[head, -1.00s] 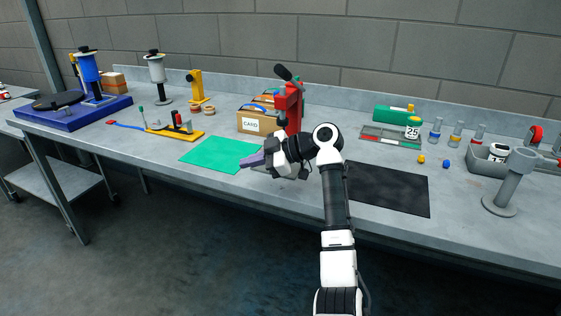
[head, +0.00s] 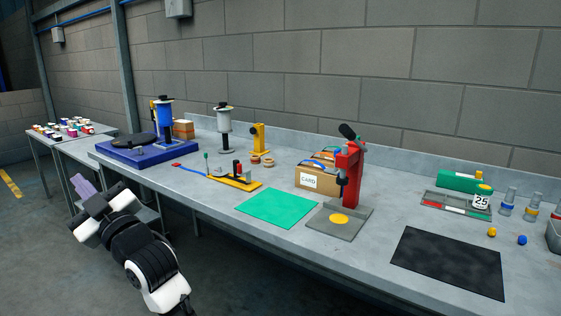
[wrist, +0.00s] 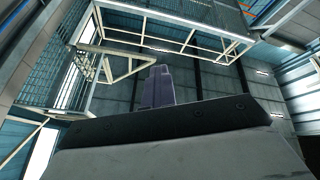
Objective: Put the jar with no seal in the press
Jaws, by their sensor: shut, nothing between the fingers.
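The red press (head: 349,176) stands on the bench, with a grey base and a yellow disc (head: 339,219) on it. No jar is visible on the press. Several small jar-like items (head: 72,126) with white, red, yellow and dark parts stand on the far-left table; they are too small to tell which has a seal. My gripper (head: 82,184) is at the left, off the bench's left front edge, shut and empty. Its purple fingers (wrist: 158,85) point up at the ceiling in the wrist view, where no jar or press shows.
The long bench (head: 215,200) holds a blue station (head: 150,150), a yellow tool (head: 235,181), a green mat (head: 276,208), a CARD box (head: 312,177) and a black mat (head: 448,262). A clear floor (head: 45,225) lies at the left.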

